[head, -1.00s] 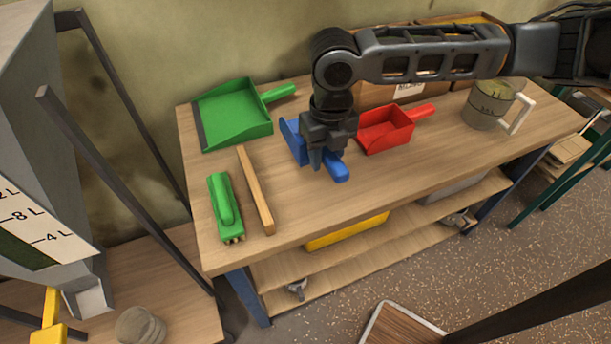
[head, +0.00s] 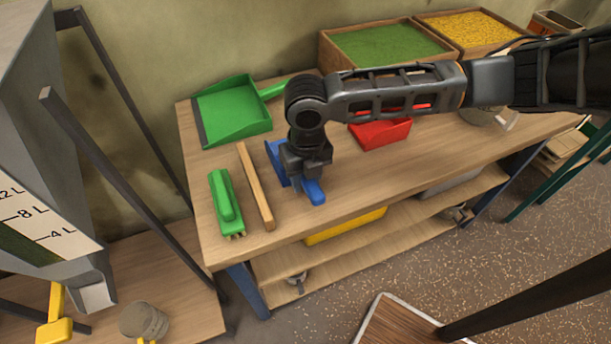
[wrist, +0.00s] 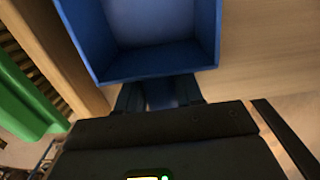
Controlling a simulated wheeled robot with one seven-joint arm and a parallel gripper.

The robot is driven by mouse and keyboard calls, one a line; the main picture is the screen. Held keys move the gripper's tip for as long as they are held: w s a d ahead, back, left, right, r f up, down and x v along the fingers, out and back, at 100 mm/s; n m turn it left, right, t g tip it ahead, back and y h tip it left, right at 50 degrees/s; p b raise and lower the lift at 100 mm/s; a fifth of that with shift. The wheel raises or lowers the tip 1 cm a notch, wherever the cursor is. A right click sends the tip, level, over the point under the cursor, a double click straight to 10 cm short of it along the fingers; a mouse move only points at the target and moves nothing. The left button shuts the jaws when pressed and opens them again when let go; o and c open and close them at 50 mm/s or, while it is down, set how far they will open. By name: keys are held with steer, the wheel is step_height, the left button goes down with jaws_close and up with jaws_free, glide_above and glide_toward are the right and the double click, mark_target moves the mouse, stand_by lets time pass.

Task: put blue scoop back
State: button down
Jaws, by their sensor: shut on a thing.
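The blue scoop (head: 314,192) is low at the wooden workbench (head: 330,210), just right of a wooden stick. My gripper (head: 305,180) is shut on it from above and hides its middle. I cannot tell whether the scoop touches the bench top. In the wrist view the scoop's open blue tray (wrist: 150,62) fills the upper middle, with the gripper fingers (wrist: 158,95) at its handle end.
The wooden stick (head: 255,187) and a green brush (head: 226,205) lie left of the scoop. A green dustpan (head: 232,112) lies behind them. A red scoop (head: 380,133) lies to the right, partly behind my arm. Bins of green (head: 390,45) and yellow grain (head: 470,28) stand at the back.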

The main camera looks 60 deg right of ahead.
steer(key=shift+f, duration=0.15)
steer(key=c, duration=0.7)
jaws_free()
